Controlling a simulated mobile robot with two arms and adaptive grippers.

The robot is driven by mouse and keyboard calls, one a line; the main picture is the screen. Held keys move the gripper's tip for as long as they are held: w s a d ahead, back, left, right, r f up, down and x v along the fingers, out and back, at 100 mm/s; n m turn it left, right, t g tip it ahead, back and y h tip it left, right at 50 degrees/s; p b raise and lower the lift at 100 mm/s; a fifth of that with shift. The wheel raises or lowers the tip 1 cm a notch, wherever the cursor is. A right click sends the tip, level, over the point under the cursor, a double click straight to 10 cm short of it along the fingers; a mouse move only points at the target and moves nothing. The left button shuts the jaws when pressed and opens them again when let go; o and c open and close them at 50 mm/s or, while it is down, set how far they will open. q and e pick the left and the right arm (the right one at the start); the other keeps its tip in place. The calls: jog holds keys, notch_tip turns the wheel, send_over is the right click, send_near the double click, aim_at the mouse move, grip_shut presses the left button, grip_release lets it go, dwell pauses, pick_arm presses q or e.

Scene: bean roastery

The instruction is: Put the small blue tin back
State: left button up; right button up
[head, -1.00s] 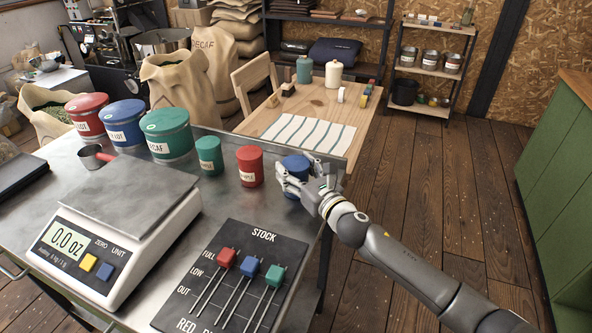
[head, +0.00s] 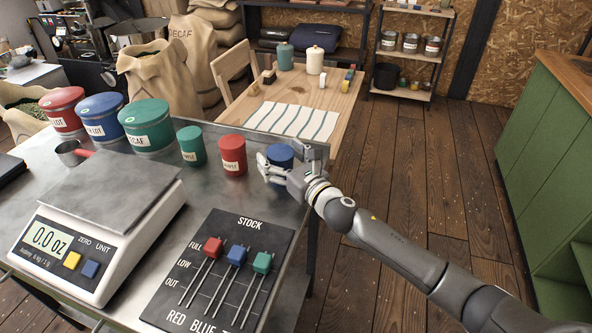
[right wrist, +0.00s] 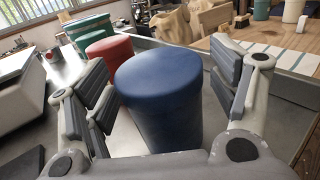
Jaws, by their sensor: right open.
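The small blue tin (head: 280,154) stands upright on the metal table at its right end, to the right of the small red tin (head: 232,155) and small green tin (head: 191,146). My right gripper (head: 290,166) is open, with its fingers around the blue tin. In the right wrist view the blue tin (right wrist: 160,95) stands between the two spread fingers, with a gap visible on both sides. The lower part of the tin is hidden by the gripper in the head view. My left gripper is not in view.
Large red (head: 64,110), blue (head: 102,117) and green (head: 146,126) tins stand further left. A scale (head: 100,225) reading 0.0 oz and a stock board (head: 225,270) with three sliders are in front. A wooden table (head: 335,100) with a striped cloth stands behind.

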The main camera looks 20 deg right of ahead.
jog(key=b+v, duration=0.1)
jog(key=v, duration=1)
jog(key=shift+s+d, duration=0.15)
jog(key=shift+s, duration=0.1)
